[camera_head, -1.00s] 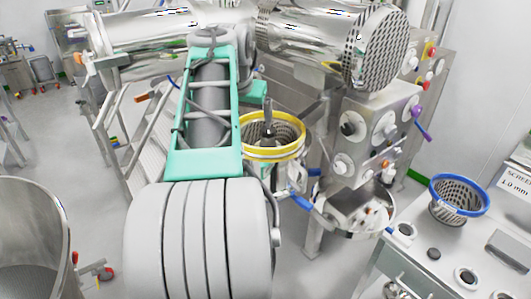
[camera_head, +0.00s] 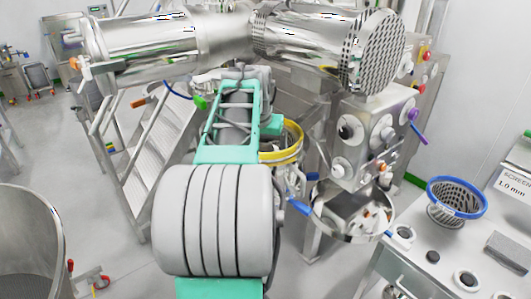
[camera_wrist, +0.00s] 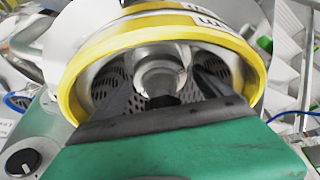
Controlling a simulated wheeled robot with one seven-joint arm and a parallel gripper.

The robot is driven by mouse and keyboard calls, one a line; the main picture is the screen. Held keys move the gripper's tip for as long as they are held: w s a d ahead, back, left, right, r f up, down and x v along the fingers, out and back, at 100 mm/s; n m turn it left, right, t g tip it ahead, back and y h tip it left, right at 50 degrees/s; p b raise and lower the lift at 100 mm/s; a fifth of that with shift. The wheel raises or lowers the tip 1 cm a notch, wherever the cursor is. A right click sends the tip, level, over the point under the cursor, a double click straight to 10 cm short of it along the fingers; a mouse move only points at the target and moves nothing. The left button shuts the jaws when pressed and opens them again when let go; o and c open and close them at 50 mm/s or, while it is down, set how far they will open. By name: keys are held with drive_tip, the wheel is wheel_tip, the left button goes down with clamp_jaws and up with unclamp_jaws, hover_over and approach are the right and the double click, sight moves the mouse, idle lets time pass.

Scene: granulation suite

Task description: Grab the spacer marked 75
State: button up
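I cannot make out a 75 marking on anything in view. In the wrist view, my gripper (camera_wrist: 165,95) has two dark fingers spread apart, with a bare metal shaft or hub (camera_wrist: 160,72) showing between them. Beyond them is the yellow-rimmed perforated basket (camera_wrist: 255,65), with a label on its rim too blurred to read. In the head view, the yellow-rimmed basket (camera_head: 292,143) is partly covered by my arm, and my gripper is hidden there. Small round parts (camera_head: 433,256) sit on the bench at right; their markings are not legible.
A control panel (camera_head: 372,130) stands behind. A steel bowl (camera_head: 350,212) hangs below it. Metal steps (camera_head: 155,140) and a large drum (camera_head: 28,240) are at left.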

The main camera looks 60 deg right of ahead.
drive_tip(key=c, duration=1.4)
drive_tip(key=shift+r, duration=0.1)
